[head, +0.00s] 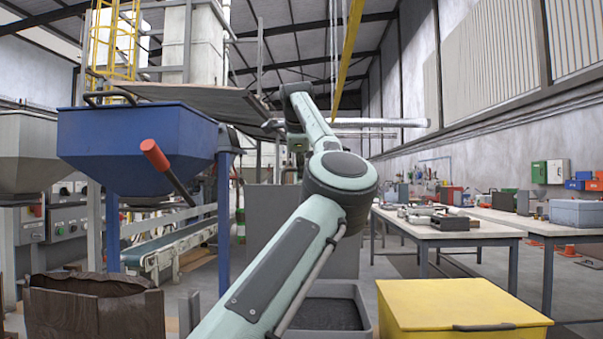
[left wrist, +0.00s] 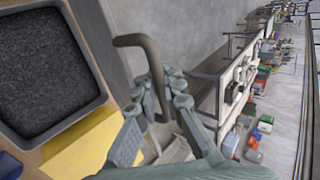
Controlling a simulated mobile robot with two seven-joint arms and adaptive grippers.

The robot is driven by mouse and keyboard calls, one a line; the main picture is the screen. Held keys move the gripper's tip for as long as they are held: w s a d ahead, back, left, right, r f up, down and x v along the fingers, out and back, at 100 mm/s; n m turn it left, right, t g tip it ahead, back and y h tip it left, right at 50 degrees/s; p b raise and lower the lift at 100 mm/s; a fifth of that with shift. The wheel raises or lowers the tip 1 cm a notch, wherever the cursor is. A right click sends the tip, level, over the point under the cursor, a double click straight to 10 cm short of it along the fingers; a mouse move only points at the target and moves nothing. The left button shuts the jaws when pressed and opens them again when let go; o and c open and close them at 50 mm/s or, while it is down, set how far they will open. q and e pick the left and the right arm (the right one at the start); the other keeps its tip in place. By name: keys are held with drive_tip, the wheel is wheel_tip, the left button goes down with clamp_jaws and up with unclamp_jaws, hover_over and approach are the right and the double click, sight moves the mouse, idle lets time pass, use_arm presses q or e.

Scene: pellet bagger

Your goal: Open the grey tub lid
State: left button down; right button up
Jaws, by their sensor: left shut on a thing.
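The grey tub (head: 365,312) stands low in front of me, with dark pellets inside. It also shows at the left of the left wrist view (left wrist: 98,62). A grey panel, which looks like its lid (head: 263,215), stands upright behind the tub, partly hidden by my left arm. In the left wrist view, my left gripper (left wrist: 157,100) is shut on a dark bent handle (left wrist: 134,40) that appears to belong to the lid. In the head view the gripper's fingers are hidden behind my arm. My right gripper is not in view.
A yellow-lidded box (head: 455,305) stands close to the tub's right. A brown paper bag (head: 95,310) stands at front left. A blue hopper (head: 135,145) and a red-gripped lever (head: 165,170) are on the left. Work tables (head: 440,235) stand farther right.

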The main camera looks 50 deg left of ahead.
use_arm(q)
drive_tip(key=shift+r, duration=0.15)
drive_tip(key=c, duration=1.6)
unclamp_jaws()
drive_tip(key=v, duration=1.2)
